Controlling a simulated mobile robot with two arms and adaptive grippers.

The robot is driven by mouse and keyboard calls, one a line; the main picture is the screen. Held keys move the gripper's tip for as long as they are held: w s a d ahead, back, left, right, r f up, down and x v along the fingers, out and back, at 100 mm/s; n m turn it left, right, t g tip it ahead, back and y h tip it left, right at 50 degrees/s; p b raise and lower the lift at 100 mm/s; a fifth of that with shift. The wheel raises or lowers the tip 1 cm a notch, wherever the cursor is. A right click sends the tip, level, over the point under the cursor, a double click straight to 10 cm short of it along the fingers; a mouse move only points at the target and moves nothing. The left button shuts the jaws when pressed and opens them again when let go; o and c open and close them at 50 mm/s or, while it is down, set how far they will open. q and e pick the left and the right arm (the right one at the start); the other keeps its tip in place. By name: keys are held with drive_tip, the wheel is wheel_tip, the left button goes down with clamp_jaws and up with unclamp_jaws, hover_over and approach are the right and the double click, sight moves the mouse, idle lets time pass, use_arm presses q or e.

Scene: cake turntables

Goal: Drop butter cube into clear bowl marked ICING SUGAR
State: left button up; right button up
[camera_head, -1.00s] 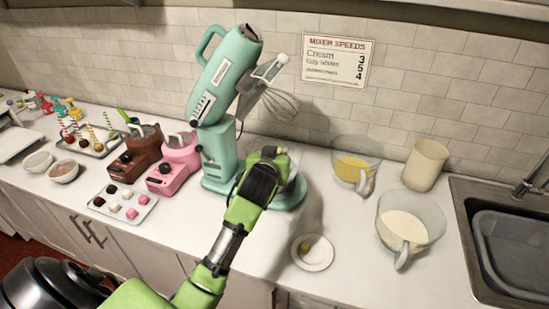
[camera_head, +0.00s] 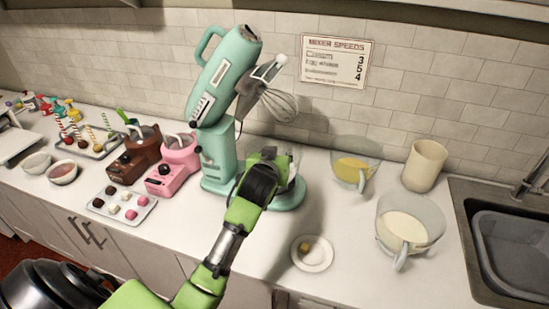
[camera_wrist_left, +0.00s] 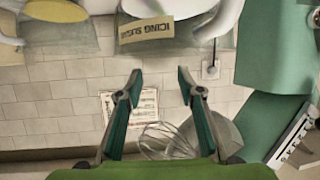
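A small yellow-brown butter cube (camera_head: 306,246) lies on a white saucer (camera_head: 322,262) at the front of the counter. My left gripper (camera_head: 270,156) is over the mixer's base, behind and left of the saucer. In the left wrist view its two fingers (camera_wrist_left: 159,74) are apart with nothing between them. The wrist view is upside down and shows a label reading ICING SUGAR (camera_wrist_left: 146,30) on a clear bowl. In the head view, my gripper partly hides a clear bowl (camera_head: 294,172) at the mixer; its label does not show. My right gripper is not in view.
The teal mixer (camera_head: 220,155) with its raised whisk (camera_head: 276,104) stands beside my left gripper. A yellow-filled bowl (camera_head: 356,168), a white-filled jug (camera_head: 405,228) and a beige cup (camera_head: 424,166) stand right, before the sink (camera_head: 515,245). Counter around the saucer is clear.

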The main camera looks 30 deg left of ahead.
use_arm(q)
drive_tip(key=v, duration=1.1)
drive_tip(key=shift+s, duration=0.2)
drive_tip(key=s+d+f+m+g+h, duration=0.3)
drive_tip(key=s+d+f+g, duration=0.25)
drive_tip(key=s+f, duration=0.65)
drive_tip(key=s+d+f+m+g+h, duration=0.2)
drive_tip(key=s+d+f+m+g, duration=0.3)
drive_tip(key=s+f, duration=0.75)
drive_tip(key=s+f+n+b, duration=0.1)
drive_tip(key=s+f+b, duration=0.1)
drive_tip(key=f, duration=1.3)
drive_tip(key=s+f+b, duration=0.2)
drive_tip(key=f, duration=1.2)
drive_tip(key=s+a+f+g+b, duration=0.1)
drive_tip(key=s+a+f+b, duration=0.1)
drive_tip(key=s+f, duration=1.4)
wheel_tip(320, 180, down, 4)
drive_tip(key=shift+s+r+b, duration=0.25)
drive_tip(key=shift+s+b, duration=0.15)
drive_tip(key=shift+b, duration=0.35)
